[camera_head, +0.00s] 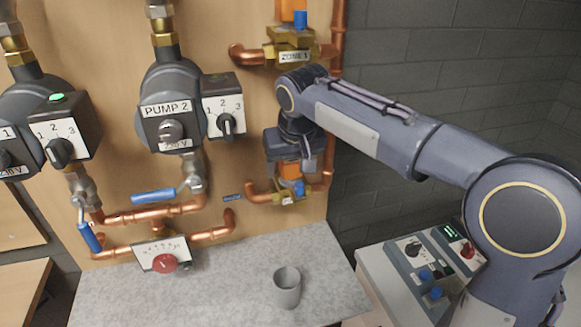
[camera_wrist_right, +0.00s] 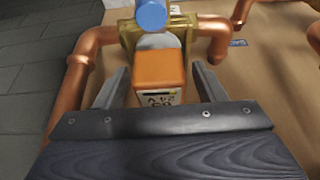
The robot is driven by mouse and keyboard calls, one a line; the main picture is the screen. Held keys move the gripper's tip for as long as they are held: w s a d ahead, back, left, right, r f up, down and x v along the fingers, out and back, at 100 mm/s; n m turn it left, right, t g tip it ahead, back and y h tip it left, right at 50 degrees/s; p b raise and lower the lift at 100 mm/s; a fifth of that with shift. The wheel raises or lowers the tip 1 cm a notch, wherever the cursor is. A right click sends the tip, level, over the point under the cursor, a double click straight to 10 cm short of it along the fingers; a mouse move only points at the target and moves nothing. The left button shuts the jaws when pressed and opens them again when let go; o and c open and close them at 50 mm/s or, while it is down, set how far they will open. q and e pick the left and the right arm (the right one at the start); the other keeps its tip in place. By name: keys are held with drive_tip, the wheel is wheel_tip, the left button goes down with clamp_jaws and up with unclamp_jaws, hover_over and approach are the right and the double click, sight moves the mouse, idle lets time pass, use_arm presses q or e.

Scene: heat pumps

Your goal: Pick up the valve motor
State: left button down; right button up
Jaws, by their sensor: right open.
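The valve motor (camera_head: 289,168) is an orange box on the lower brass valve, mostly hidden behind my right gripper (camera_head: 291,160) in the head view. In the right wrist view the orange motor (camera_wrist_right: 160,72) with a white label sits between the two fingers of my right gripper (camera_wrist_right: 160,76). The fingers are apart, one on each side, with a visible gap to the motor. A blue cap (camera_wrist_right: 151,14) and the brass valve body (camera_wrist_right: 193,28) lie beyond it. A second orange motor (camera_head: 294,4) shows at the top, above the ZONE 1 valve (camera_head: 295,57). My left gripper is out of view.
Copper pipes (camera_head: 327,165) flank the valve on the wooden panel (camera_head: 120,120). PUMP 2 (camera_head: 170,110) and another pump stand to the left. A grey cup (camera_head: 287,287) stands on the grey counter (camera_head: 225,285) below. A control box (camera_head: 425,265) is at the lower right.

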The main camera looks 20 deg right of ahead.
drive_tip(key=c, duration=1.2)
drive_tip(key=shift+r, duration=0.1)
